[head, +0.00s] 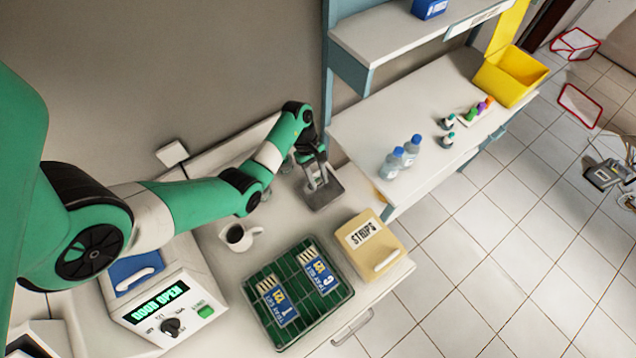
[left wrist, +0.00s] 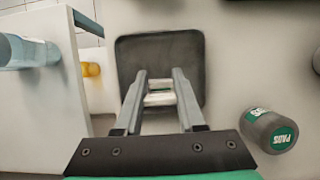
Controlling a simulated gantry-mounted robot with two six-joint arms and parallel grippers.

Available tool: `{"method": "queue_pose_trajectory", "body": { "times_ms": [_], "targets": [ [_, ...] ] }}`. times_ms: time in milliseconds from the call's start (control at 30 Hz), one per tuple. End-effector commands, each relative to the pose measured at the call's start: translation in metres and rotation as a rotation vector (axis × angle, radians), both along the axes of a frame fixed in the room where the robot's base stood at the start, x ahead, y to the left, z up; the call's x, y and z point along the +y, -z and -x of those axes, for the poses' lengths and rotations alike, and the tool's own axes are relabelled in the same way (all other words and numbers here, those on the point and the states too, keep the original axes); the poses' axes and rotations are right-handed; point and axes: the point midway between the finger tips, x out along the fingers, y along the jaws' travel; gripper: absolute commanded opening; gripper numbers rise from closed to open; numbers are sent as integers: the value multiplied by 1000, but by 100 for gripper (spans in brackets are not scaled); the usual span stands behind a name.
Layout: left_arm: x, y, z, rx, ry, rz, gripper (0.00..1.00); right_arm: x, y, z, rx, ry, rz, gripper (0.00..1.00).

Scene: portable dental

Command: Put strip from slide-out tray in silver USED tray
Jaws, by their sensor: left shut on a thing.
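My left gripper (head: 318,184) is over the small dark grey metal tray (head: 328,198) at the back of the counter. In the left wrist view the fingers (left wrist: 159,80) are shut on a small pale strip (left wrist: 160,98), held between the fingertips over the tray (left wrist: 192,52). I cannot tell whether the strip touches the tray floor. No USED label is readable on the tray. My right gripper is not in view.
A grey jar marked PADS (left wrist: 270,130) stands beside the tray. A mug (head: 238,236), a green rack (head: 262,318) with blue cards, a yellow STRIPS box (head: 388,262) and a DOOR OPEN machine (head: 150,322) stand nearer. Bottles (head: 391,163) stand on the side shelf.

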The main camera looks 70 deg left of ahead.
Motion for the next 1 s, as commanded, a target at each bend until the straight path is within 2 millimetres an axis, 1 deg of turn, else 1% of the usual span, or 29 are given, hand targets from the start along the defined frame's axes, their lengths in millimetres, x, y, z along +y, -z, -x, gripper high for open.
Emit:
{"method": "queue_pose_trajectory", "body": {
  "times_ms": [33,100,367,467,500,567,600,667,900,1000],
  "targets": [
    [-1,13,1,3,2,3,0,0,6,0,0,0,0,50],
    [-1,21,1,3,0,2,0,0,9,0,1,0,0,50],
    [-1,22,1,2,1,1,0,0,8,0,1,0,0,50],
    [-1,26,1,2,1,1,0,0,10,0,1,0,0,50],
    [-1,26,1,2,1,1,40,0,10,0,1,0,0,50],
    [-1,25,0,2,1,1,51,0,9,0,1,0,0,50],
    [-1,25,1,2,1,1,58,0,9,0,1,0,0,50],
    [-1,25,1,2,1,1,68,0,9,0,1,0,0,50],
    [-1,25,0,2,1,1,68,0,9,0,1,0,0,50],
    [-1,20,0,1,0,0,68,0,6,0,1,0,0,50]
  ]
}}
